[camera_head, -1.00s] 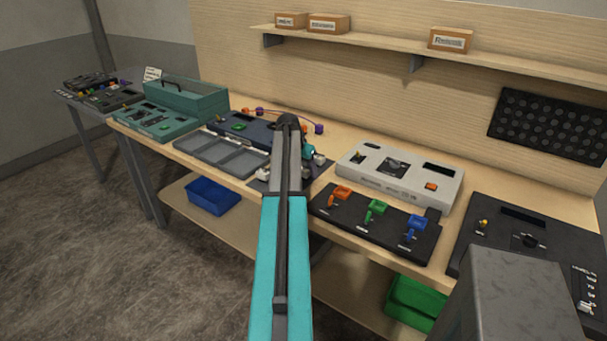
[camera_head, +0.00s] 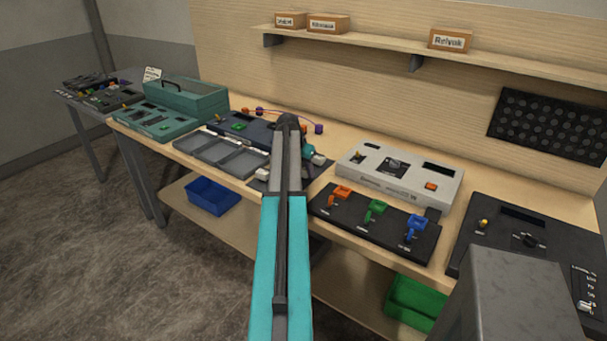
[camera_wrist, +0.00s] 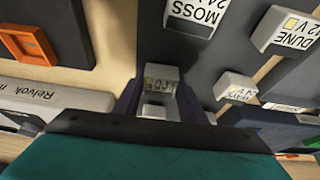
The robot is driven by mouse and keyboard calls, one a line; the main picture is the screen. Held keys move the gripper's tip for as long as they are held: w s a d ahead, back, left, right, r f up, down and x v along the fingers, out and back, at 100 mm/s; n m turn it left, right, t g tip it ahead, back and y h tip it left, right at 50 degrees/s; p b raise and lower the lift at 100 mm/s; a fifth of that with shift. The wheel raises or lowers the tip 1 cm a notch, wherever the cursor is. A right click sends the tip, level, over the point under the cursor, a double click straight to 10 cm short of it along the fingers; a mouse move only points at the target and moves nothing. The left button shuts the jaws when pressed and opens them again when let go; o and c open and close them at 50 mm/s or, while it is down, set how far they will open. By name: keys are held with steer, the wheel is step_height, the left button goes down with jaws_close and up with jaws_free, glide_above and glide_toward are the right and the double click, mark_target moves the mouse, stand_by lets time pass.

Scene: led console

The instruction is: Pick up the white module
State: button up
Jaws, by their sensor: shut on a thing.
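My gripper (camera_wrist: 158,95) is shut on a small white module (camera_wrist: 161,74), with one dark purple finger on each side of it. The lettering on the module is partly hidden and hard to read. Other white modules lie apart from the gripper on the dark surface: one marked MOSS (camera_wrist: 197,14), one marked DUNE (camera_wrist: 288,30), and a smaller-looking one (camera_wrist: 236,87) to the right. In the head view my arm hides most of the gripper and the held module. A pale module (camera_head: 318,160) shows just right of the arm.
A light grey console (camera_head: 400,180) and a black panel with orange, green and blue switches (camera_head: 375,222) stand to the right. A grey divided tray (camera_head: 222,153) lies to the left. A blue bin (camera_head: 212,196) and a green bin (camera_head: 415,303) are below the tabletop.

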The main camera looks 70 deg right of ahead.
mark_target(304, 168)
steer(key=shift+r, duration=0.1)
steer(key=shift+r+b, duration=0.8)
steer(key=shift+r, duration=0.75)
steer(key=s+a+b, duration=0.1)
steer(key=s+a, duration=0.1)
steer(key=a, duration=0.2)
steer(key=s+a+r+b, duration=0.1)
steer(key=s+a, duration=0.2)
steer(key=a, duration=0.2)
steer(key=s+a+b, duration=0.1)
steer(key=s+a, duration=0.1)
steer(key=a, duration=0.3)
steer(key=shift+s+a+r+b, duration=0.1)
steer(key=shift+s+r+b, duration=0.05)
steer(key=shift+r+b, duration=0.25)
